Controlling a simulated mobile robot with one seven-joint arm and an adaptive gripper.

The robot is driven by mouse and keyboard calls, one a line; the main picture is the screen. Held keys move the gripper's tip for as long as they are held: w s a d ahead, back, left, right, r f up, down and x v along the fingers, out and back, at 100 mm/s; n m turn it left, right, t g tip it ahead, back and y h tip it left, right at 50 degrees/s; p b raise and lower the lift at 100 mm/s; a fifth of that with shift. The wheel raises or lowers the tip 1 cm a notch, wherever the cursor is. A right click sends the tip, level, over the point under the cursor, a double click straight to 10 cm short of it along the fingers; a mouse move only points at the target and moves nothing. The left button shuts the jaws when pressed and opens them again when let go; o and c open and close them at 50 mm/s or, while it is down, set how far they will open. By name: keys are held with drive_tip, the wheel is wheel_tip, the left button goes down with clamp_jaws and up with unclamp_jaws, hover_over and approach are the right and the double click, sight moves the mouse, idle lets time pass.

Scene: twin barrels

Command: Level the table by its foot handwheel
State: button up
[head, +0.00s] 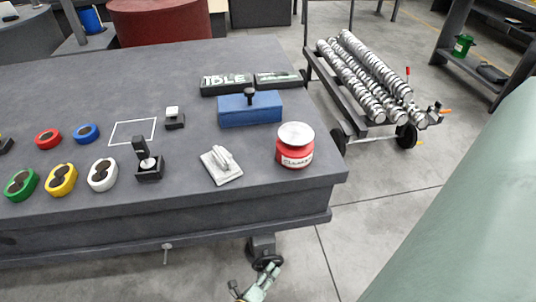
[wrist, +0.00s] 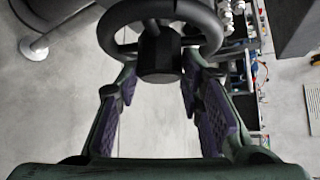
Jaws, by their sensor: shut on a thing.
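The grey table (head: 250,195) fills the left of the head view. Its foot, with a dark handwheel (head: 267,262), shows under the front edge near the right corner. In the wrist view the handwheel (wrist: 112,32) is at the top, its rim around a dark hub. My gripper (head: 263,272) is low at the foot in the head view. In the wrist view my gripper (wrist: 159,68) has its purple-padded fingers on either side of the hub, shut on the handwheel. The exact contact spots are partly hidden by the rim.
The tabletop holds several coloured rings, a blue block (head: 250,110), a red canister (head: 294,147) and a small white-grey piece (head: 221,165). A cart with metal bars (head: 365,75) stands behind right. Grey floor (head: 390,170) is open right of the table.

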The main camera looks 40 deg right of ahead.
drive_tip(key=shift+f+n+h+b, duration=0.15)
drive_tip(key=shift+n+h+b, duration=0.2)
drive_tip(key=shift+b, duration=0.25)
drive_tip(key=shift+w, duration=0.1)
drive_tip(key=o, duration=0.9)
drive_tip(key=v, duration=1.2)
drive_tip(key=shift+f, duration=0.15)
